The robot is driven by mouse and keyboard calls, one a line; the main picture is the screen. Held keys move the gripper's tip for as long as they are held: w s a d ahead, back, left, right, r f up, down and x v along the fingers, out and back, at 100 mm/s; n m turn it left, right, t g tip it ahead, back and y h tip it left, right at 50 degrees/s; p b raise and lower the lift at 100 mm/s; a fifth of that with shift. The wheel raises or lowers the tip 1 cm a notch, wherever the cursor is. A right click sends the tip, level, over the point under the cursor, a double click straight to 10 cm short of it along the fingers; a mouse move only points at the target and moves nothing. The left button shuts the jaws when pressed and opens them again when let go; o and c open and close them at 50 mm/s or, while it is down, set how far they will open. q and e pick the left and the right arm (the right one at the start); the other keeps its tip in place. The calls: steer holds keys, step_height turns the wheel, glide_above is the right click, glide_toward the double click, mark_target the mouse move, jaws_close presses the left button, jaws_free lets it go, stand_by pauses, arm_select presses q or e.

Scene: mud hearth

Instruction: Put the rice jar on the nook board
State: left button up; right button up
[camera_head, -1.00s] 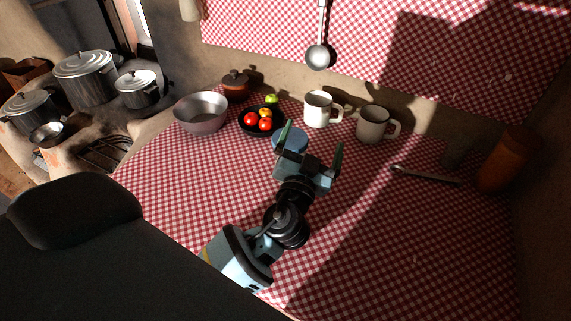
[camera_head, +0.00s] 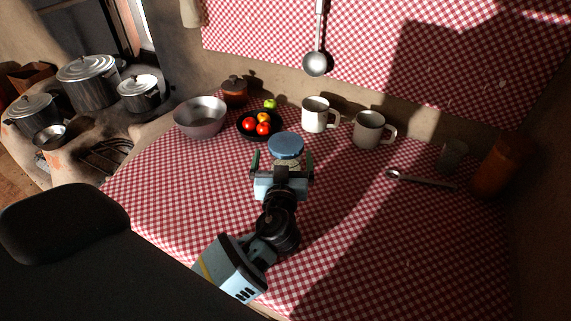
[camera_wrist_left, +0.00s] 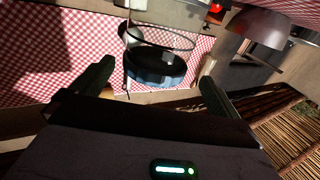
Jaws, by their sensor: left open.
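The rice jar, a clear jar with a blue lid (camera_head: 286,142), stands on the checked cloth just beyond my left gripper (camera_head: 282,166). Its lid and glass also show in the left wrist view (camera_wrist_left: 157,70), between the two fingers as seen there. My left gripper is open, with a finger to each side of the jar's near side. I cannot tell whether either finger touches it. The gripper hides the lower part of the jar in the head view. I cannot make out the nook board in these frames. My right gripper is not in view.
A metal bowl (camera_head: 201,117), a dark fruit dish (camera_head: 246,131) and two white mugs (camera_head: 315,115) (camera_head: 368,131) stand behind the jar. A spoon (camera_head: 420,181), a glass (camera_head: 453,155) and an orange-brown jar (camera_head: 497,168) are at the right. The front right cloth is clear.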

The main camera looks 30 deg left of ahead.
mark_target(286, 147)
arm_select(q)
steer(key=x, duration=0.2)
steer(key=p+x, duration=0.1)
steer(key=x, duration=0.1)
steer(key=shift+w+d, duration=0.15)
steer(key=shift+d, duration=0.15)
steer(key=shift+w+a+f, duration=0.15)
steer(key=shift+w+a, duration=0.1)
steer(key=shift+w, duration=0.2)
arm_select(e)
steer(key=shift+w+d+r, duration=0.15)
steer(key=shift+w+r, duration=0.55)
